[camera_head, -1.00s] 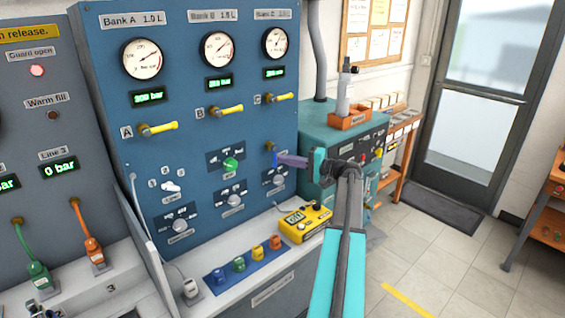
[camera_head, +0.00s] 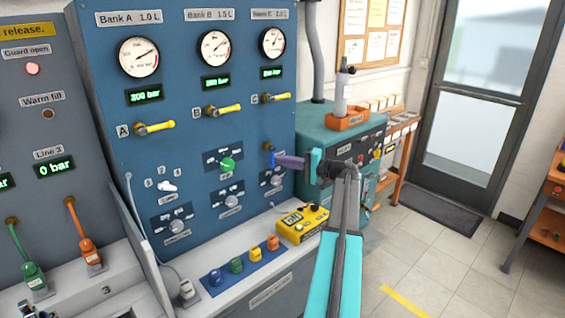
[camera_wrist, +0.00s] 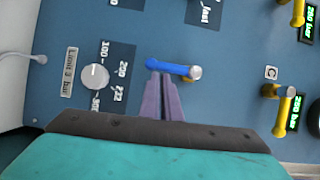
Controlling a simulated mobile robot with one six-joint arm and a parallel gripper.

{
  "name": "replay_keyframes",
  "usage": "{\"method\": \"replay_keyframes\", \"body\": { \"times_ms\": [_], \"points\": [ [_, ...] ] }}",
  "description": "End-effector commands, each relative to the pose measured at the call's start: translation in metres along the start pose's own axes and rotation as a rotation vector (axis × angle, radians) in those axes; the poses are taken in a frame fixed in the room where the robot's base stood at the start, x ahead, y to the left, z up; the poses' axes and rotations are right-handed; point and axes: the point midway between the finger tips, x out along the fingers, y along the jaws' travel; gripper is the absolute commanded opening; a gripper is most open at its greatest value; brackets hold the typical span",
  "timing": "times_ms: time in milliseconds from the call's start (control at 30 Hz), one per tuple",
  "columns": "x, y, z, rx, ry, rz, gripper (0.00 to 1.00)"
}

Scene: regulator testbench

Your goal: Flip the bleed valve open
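The bleed valve appears to be the small blue lever (camera_head: 271,158) on the right side of the blue panel; no label for it is readable. In the head view it hangs down from its pivot. In the wrist view the blue lever (camera_wrist: 170,67) reaches left from a round metal pivot. My gripper (camera_head: 277,160) comes from the right with its purple fingers pointing at the lever. In the wrist view my gripper (camera_wrist: 160,74) has its fingers close together, with the tips at the lever's lower edge. I cannot tell whether they touch it. Nothing shows between the fingers.
A limit knob (camera_wrist: 95,77) sits left of the lever in the wrist view. Yellow valve handles (camera_head: 277,97) stand above it on the panel. A yellow meter (camera_head: 302,222) rests on the ledge below. A teal cabinet (camera_head: 318,128) stands behind my gripper.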

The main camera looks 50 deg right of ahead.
Motion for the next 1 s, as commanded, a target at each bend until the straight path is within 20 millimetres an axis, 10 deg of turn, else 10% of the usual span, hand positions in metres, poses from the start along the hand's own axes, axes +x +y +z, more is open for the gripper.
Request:
{"method": "replay_keyframes", "body": {
  "times_ms": [467,1000],
  "points": [
    [-0.008,0.004,-0.040,0.002,0.005,-0.002,0.00],
    [-0.087,0.006,-0.036,0.001,0.004,-0.003,0.00]
  ]
}}
